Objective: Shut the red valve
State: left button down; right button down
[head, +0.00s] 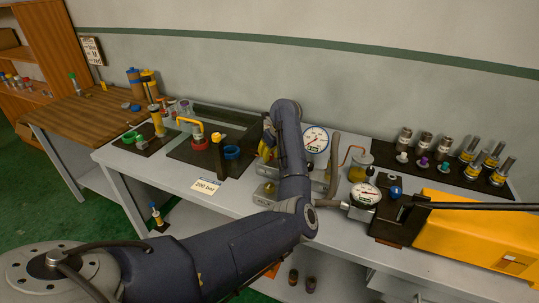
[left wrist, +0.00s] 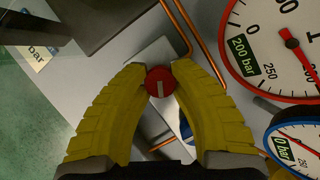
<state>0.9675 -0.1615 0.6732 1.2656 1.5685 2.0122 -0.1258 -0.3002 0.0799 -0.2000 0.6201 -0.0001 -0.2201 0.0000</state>
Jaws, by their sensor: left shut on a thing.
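The red valve (left wrist: 160,82) shows in the left wrist view as a round red knob with a white line across its face. The line runs nearly straight up and down in that view. My left gripper (left wrist: 161,70) has its yellow fingers shut on the knob, one fingertip at each side. In the head view my left gripper (head: 267,147) is at the middle of the bench, partly behind my own forearm. The valve is hidden there. My right gripper is in neither view.
A red-rimmed gauge (left wrist: 285,45) and a blue-rimmed gauge (left wrist: 298,145) stand close right of the fingers. A copper pipe (left wrist: 180,28) runs beside the knob. A "200 bar" card (head: 204,186) lies on the bench front. A yellow pump (head: 475,235) stands at right.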

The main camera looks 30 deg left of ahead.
pick_arm(q)
jog(key=m+t, duration=0.1)
jog(key=m, duration=0.2)
jog(key=m+t+h, duration=0.1)
jog(key=m, duration=0.2)
jog(key=shift+a+h, duration=0.15)
jog(key=shift+h, duration=0.15)
jog(key=m+h, duration=0.1)
jog(key=m, duration=0.2)
jog(key=m+t+h, duration=0.1)
jog(key=m, duration=0.2)
jog(key=shift+r, duration=0.1)
jog(key=shift+m, duration=0.3)
jog(key=c, duration=1)
grip_release()
jog(key=v, duration=1.2)
